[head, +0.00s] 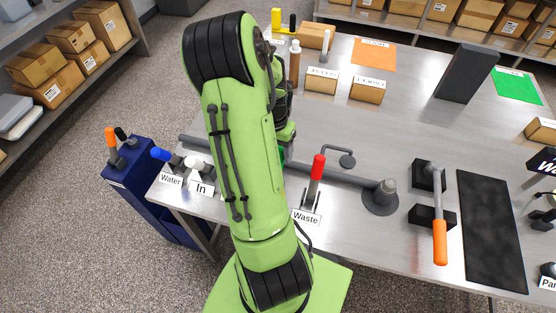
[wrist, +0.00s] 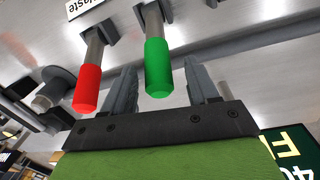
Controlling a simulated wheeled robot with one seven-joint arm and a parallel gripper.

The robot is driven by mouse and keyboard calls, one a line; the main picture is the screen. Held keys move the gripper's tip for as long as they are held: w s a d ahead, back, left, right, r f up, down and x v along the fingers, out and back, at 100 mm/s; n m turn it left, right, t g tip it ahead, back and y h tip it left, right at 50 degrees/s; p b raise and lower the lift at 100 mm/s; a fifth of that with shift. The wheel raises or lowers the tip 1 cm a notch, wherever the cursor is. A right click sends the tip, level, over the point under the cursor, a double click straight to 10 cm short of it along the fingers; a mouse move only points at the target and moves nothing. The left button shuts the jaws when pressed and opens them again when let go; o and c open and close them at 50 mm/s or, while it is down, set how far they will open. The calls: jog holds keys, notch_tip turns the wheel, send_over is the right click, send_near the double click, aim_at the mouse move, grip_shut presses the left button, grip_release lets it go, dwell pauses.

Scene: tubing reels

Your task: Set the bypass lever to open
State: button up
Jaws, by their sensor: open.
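No label reading bypass is legible, so I cannot tell for certain which lever it is. A lever with a green handle (wrist: 158,66) hangs into the wrist view; its label is not seen. My gripper (wrist: 161,84) is open, with one finger on each side of the green handle and gaps showing. The red lever (wrist: 88,88) is left of the fingers, by the Waste label (wrist: 80,8). In the head view the red lever (head: 317,168) stands upright on the pipe. My arm hides the gripper and nearly all of the green handle (head: 281,155) there.
The pipe (head: 345,179) runs along the table's front. A blue lever (head: 162,154) and a white lever (head: 192,162) stand left of my arm. An orange-handled lever (head: 440,242) is at the right. Small boxes (head: 322,82) stand behind; the table's middle is clear.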

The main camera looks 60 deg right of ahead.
jog(key=f, duration=0.4)
jog(key=shift+s+f, duration=0.3)
grip_shut()
